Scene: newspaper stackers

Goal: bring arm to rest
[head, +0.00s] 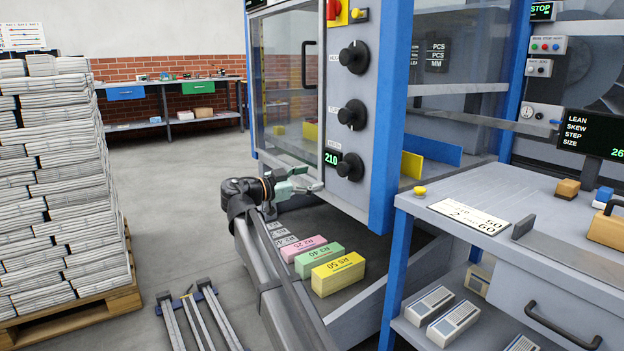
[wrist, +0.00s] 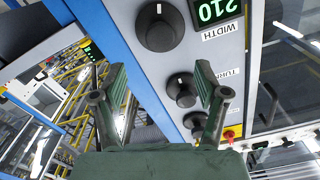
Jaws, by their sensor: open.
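My gripper (head: 300,180) is in front of the lower part of the machine's grey control column, near the green 210 display (head: 332,158). In the wrist view its two green fingers (wrist: 162,105) stand apart with nothing between them. The black width knob (wrist: 160,27) and two further knobs show beyond the fingers. In the head view my dark arm reaches in low from the left of the column. I cannot tell how close the fingertips are to the column.
Pink, green and yellow blocks (head: 338,274) lie on the tray below my gripper. A tall newspaper stack (head: 62,180) stands on a pallet (head: 80,315) at left. A grey bench (head: 520,215) stands at right.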

